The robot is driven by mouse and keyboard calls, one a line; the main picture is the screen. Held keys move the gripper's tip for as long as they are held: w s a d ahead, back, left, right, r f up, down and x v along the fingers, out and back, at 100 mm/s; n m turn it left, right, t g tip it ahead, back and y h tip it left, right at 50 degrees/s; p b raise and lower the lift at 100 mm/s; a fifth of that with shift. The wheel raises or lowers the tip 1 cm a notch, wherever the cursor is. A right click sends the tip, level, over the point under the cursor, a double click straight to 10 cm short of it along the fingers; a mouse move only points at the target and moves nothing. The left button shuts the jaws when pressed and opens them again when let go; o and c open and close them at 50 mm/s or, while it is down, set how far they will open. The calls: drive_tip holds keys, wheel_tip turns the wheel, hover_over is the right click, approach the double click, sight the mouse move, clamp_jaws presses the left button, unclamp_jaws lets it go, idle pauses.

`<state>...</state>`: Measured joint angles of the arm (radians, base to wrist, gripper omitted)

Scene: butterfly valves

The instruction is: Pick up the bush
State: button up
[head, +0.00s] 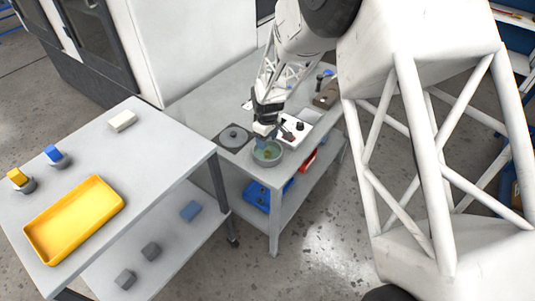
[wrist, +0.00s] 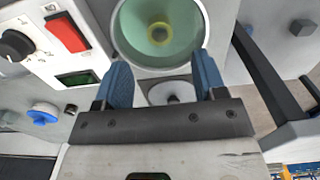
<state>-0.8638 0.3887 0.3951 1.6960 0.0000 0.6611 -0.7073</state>
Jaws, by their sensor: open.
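A yellow ring, which looks like the bush, lies in a round bowl of greenish liquid. It shows clearly in the wrist view (wrist: 159,34). In the head view the bowl (head: 267,161) stands at the table's near edge, and the ring is too small to make out surely. My gripper (head: 265,137) is low over the bowl, pointing down. In the wrist view my gripper (wrist: 163,75) has its two blue fingers wide apart with nothing held between them. The ring appears beyond the fingertips, not between them.
A white control box (head: 294,129) with a knob and red switch (wrist: 67,32) stands close beside the bowl.

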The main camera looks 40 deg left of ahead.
sight(268, 151)
drive_tip(key=shift+f, duration=0.9)
drive_tip(key=shift+f, duration=2.6)
drive_tip(key=shift+c, duration=0.4)
drive_tip(key=c, duration=1)
